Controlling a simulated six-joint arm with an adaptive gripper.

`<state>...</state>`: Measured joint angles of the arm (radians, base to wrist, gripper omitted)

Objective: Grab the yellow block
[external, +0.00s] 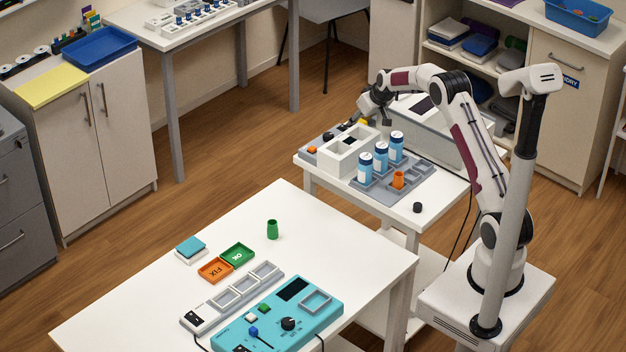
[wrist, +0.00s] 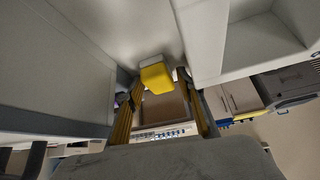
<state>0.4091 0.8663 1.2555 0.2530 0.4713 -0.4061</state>
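The yellow block (wrist: 157,78) shows in the wrist view, just ahead of my fingertips. Its face is plain yellow, with a pale grey piece right behind it. My gripper (wrist: 159,92) has its two fingers spread to the left and right of the block; whether either one touches it I cannot tell. In the external view my gripper (external: 371,110) reaches down at the far side of the small white table. A small patch of the yellow block (external: 363,122) shows at its tip, mostly hidden by the gripper and a white box.
The white divided box (external: 346,163) stands close to my gripper, with a large grey case (external: 435,140) on its other side. A black cap (external: 417,207) lies near the table edge.

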